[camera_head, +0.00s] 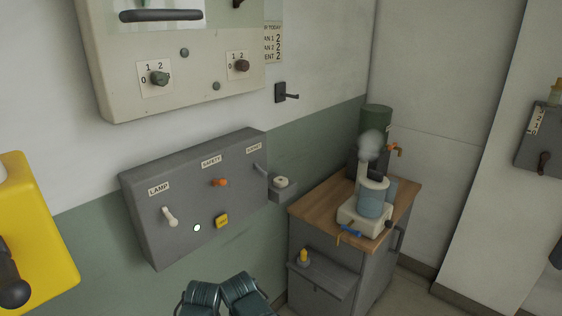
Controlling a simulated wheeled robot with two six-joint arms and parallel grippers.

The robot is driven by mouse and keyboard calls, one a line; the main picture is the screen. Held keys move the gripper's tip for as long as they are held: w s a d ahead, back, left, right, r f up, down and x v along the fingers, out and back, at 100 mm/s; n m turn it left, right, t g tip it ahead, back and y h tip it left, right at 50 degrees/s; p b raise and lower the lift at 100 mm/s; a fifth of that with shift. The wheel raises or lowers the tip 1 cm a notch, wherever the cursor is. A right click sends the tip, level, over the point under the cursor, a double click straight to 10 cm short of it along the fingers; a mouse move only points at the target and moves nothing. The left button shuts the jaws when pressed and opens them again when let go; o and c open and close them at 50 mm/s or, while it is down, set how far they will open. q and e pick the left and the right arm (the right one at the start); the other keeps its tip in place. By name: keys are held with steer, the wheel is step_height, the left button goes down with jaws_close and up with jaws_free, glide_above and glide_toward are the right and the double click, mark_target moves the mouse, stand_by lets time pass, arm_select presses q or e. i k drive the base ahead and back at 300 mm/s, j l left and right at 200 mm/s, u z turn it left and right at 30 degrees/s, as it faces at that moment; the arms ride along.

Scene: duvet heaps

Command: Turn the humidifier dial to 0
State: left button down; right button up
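The humidifier (372,199) stands on the wooden-topped cabinet at the right. It has a pale base (376,220), a blue see-through tank and a white spout with grey mist above it. A small blue part (350,231) shows low on the front of its base. It may be the dial, but its setting is too small to read. Two dark teal ribbed parts at the bottom edge look like parts of my arms. I make out no gripper fingers, and neither gripper touches the humidifier.
A grey wall box (190,235) has a lamp switch, an orange knob and a yellow button. A pale panel (125,98) with two numbered knobs hangs above. A yellow box (45,215) is at far left. A green canister (376,118) stands behind the humidifier. A shelf (325,272) juts from the cabinet (412,181).

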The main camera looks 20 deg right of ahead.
mark_target(389, 224)
steer(key=z, duration=1.4)
steer(key=i+l, duration=0.55)
steer(key=l, duration=0.25)
steer(key=i+l+u, duration=0.1)
steer(key=i+l, duration=0.45)
steer(key=l, duration=0.25)
steer(key=i+l, duration=0.3)
steer(key=l, duration=0.15)
steer(key=u, duration=0.05)
